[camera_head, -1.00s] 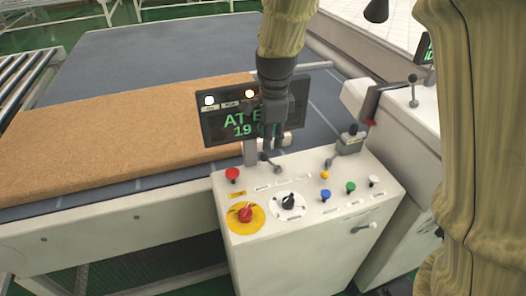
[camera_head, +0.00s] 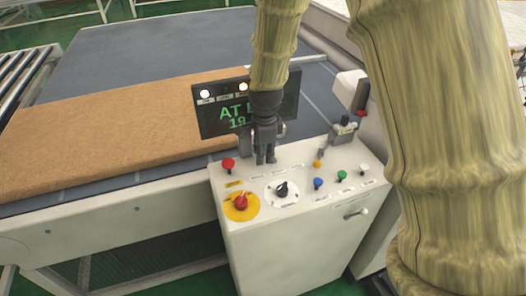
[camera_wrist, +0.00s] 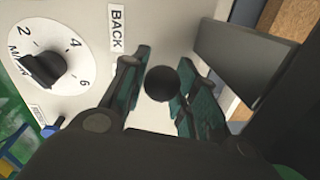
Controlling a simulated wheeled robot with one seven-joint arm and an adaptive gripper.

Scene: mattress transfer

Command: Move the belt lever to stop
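The console (camera_head: 300,240) has a sloped top with a lever at its back, just in front of the display. My gripper (camera_head: 265,158) points down over that lever and hides it in the head view. In the wrist view the lever's round black knob (camera_wrist: 162,83) lies between the two fingers of my gripper (camera_wrist: 160,95). The fingers are apart, one on each side of the knob. I cannot tell whether either finger touches it. A white label reading BACK (camera_wrist: 117,29) is beside the left finger. The lever's shaft is hidden.
The display (camera_head: 215,110) stands close behind my gripper. A red button (camera_head: 228,164), a red-and-yellow emergency knob (camera_head: 240,203), a black dial (camera_head: 282,190) and several coloured buttons are in front. A brown mattress (camera_head: 110,130) lies on the belt at left.

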